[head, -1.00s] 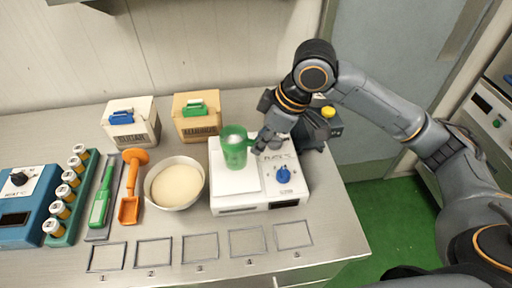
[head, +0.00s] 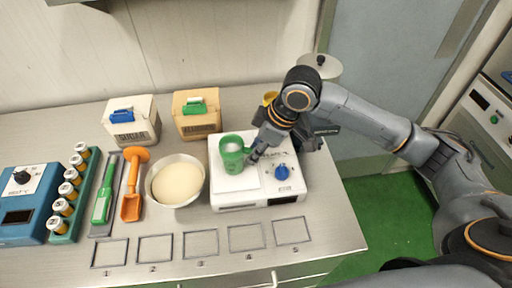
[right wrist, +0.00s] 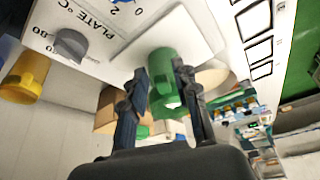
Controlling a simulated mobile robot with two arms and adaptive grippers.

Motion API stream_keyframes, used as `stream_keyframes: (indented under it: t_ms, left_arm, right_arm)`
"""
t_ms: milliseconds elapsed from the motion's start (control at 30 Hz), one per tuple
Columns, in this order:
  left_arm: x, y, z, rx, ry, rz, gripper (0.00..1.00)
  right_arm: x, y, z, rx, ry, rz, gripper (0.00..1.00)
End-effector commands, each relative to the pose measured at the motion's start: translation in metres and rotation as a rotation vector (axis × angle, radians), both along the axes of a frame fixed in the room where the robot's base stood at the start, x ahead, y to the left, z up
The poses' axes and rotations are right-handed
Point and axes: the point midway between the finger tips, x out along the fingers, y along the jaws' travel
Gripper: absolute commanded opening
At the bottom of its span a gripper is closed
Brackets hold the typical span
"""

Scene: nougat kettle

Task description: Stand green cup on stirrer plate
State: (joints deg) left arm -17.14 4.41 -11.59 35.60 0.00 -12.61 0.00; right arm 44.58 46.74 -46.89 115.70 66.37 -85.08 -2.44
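The stirrer plate also shows in the right wrist view (right wrist: 115,18). My left gripper is not in view.
The plate's blue knob (head: 282,172) is right of the cup. A white bowl (head: 151,192) stands to the left, with sugar (head: 133,133) and second (head: 196,126) boxes behind. A yellow mug (right wrist: 22,78) is near the plate. Marked squares (head: 201,244) in front are empty.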

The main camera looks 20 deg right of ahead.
Motion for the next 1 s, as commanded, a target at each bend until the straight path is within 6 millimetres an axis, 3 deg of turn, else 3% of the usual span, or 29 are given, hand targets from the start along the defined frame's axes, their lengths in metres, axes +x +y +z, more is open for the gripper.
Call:
stream_keyframes:
  t_ms: [267,433,800,1000]
  left_arm:
    - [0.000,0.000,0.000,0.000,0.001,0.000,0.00]
    - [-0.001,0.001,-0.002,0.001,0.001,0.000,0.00]
    - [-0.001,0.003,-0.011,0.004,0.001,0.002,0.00]
    - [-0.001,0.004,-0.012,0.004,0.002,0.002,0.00]
  right_arm:
    - [0.000,0.000,0.001,0.001,-0.001,0.000,0.37]
    - [-0.001,-0.002,0.012,0.001,-0.004,0.000,0.37]
    - [-0.017,-0.027,0.081,0.000,-0.006,-0.002,0.37]
    - [-0.023,-0.036,0.107,0.000,-0.002,-0.001,0.37]
